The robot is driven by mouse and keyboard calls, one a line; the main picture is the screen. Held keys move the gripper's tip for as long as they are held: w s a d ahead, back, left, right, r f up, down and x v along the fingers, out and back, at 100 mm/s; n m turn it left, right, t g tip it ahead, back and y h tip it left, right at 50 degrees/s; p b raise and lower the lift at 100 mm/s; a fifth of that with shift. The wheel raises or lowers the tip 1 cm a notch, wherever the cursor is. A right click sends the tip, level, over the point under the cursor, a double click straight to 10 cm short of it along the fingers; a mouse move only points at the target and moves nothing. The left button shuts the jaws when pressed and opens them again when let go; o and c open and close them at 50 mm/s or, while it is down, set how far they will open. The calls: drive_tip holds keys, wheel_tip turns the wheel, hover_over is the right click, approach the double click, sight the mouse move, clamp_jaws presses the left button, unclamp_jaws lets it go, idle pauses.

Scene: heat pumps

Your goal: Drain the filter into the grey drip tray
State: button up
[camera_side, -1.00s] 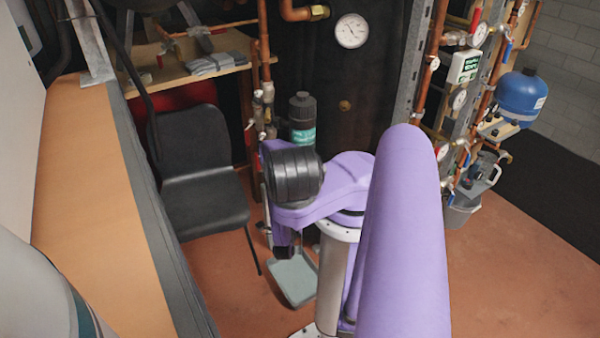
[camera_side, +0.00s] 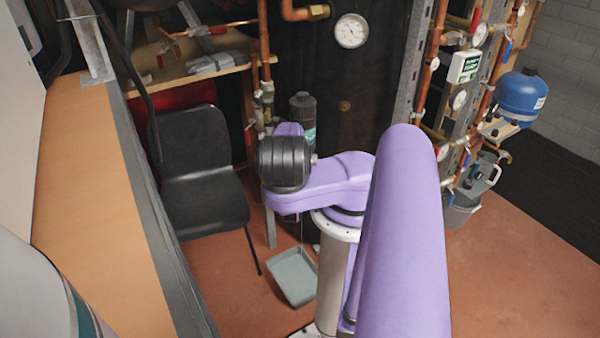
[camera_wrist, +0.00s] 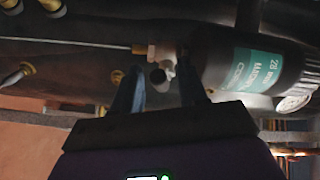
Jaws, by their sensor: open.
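The filter is a dark cylinder with a teal label, upright behind my wrist in the side view (camera_side: 302,107) and lying sideways in the wrist view (camera_wrist: 255,65). A small brass fitting with a dark knob (camera_wrist: 158,75) sits at its lower end. My gripper (camera_wrist: 157,88) is open, its fingers either side of the knob's near side; contact cannot be told. A thin pale stream (camera_wrist: 65,42) runs from the fitting. In the side view a thin line (camera_side: 301,229) drops to the grey drip tray (camera_side: 293,277) on the floor. My fingers are hidden in the side view.
A black chair (camera_side: 200,180) stands left of the tray. Copper pipes (camera_side: 265,45) rise beside the filter. A blue vessel (camera_side: 522,97) and a grey jug (camera_side: 483,172) are at the right. Open floor (camera_side: 500,270) lies at the lower right.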

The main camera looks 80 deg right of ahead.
drive_tip(key=shift+d, duration=0.2)
drive_tip(key=shift+c, duration=0.2)
clamp_jaws()
drive_tip(key=shift+f+n+h, duration=0.3)
drive_tip(key=shift+n+h, duration=0.1)
drive_tip(key=shift+n, duration=0.2)
drive_tip(key=shift+o, duration=0.2)
unclamp_jaws()
drive_tip(key=a, duration=0.7)
drive_tip(key=shift+s+a+f, duration=0.15)
drive_tip(key=shift+s+f, duration=0.15)
drive_tip(key=shift+s, duration=0.1)
